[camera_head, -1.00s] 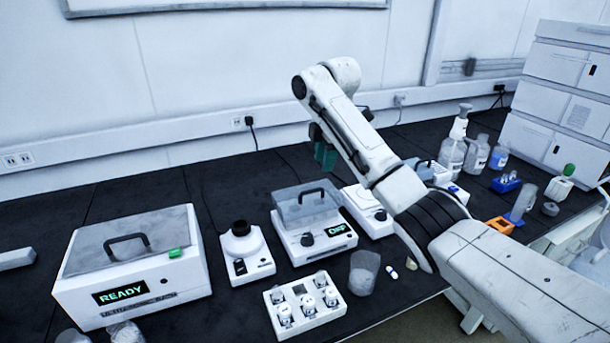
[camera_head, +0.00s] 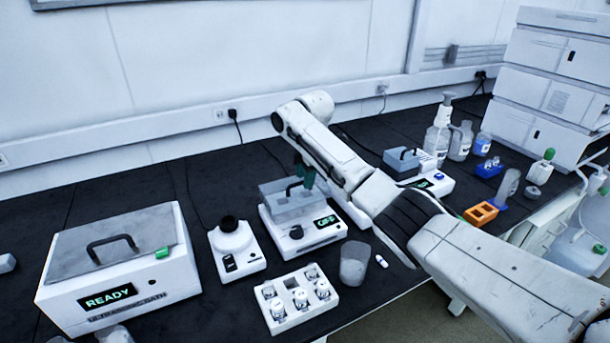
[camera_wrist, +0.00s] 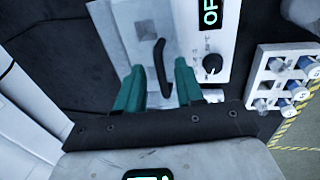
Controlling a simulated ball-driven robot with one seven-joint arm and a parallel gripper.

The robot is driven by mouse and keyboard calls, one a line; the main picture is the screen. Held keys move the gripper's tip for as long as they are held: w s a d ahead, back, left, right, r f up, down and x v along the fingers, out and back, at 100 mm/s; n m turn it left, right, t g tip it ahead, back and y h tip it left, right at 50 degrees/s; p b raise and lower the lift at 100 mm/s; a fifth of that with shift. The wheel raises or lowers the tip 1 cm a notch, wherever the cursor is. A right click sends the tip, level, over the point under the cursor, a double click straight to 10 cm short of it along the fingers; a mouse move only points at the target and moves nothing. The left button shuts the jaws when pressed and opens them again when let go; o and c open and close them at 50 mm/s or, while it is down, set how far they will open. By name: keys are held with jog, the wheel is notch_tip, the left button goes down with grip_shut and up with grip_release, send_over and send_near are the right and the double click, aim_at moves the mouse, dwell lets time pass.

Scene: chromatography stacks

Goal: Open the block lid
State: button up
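The block heater (camera_head: 318,233) is a white unit with a green OFF display and a dark knob. It stands mid-bench in the head view. Its grey lid (camera_head: 277,199) is down, with a black arched handle on top. My gripper (camera_head: 304,173) is at the lid, its green fingers pointing down near the handle. In the wrist view my gripper (camera_wrist: 159,68) is open, with the black handle (camera_wrist: 160,68) between its two fingers and visible gaps to each. The grey lid (camera_wrist: 130,35) lies under the fingers there. The handle is partly hidden by my gripper in the head view.
A white vial rack (camera_head: 295,300) stands in front of the heater, with a clear beaker (camera_head: 354,263) to its right. A mixer (camera_head: 236,250) and a READY ultrasonic bath (camera_head: 120,265) stand to the left. Another lidded unit (camera_head: 405,160) is behind my arm.

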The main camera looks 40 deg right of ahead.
grip_shut()
dwell(0.4)
dwell(1.1)
